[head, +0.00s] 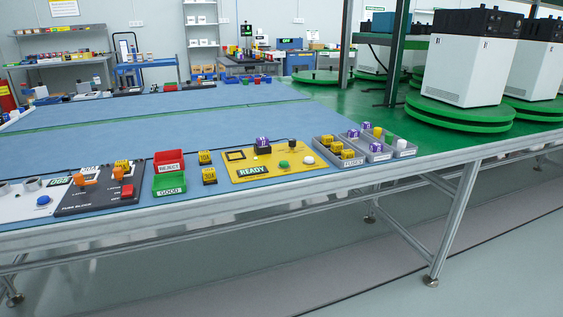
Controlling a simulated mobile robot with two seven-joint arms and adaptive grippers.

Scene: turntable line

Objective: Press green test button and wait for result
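The yellow test panel (270,176) lies on the blue workbench near its front edge. Its green button (284,164) is uncovered, with nothing touching it. A white round knob or button (308,160) is to its right. The panel's display (253,172) reads READY. A purple-topped dark block (263,145) stands at the panel's back, and a small dark part (292,147) stands behind the green button. Neither of my grippers is in view.
A red REJECT bin (169,160) and green GOOD bin (170,184) stand left, with yellow-topped blocks (207,167) between them and the panel. A black fuse block (100,192) is farther left. Grey trays (342,154) of parts stand right. Green turntables (460,115) carry white machines.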

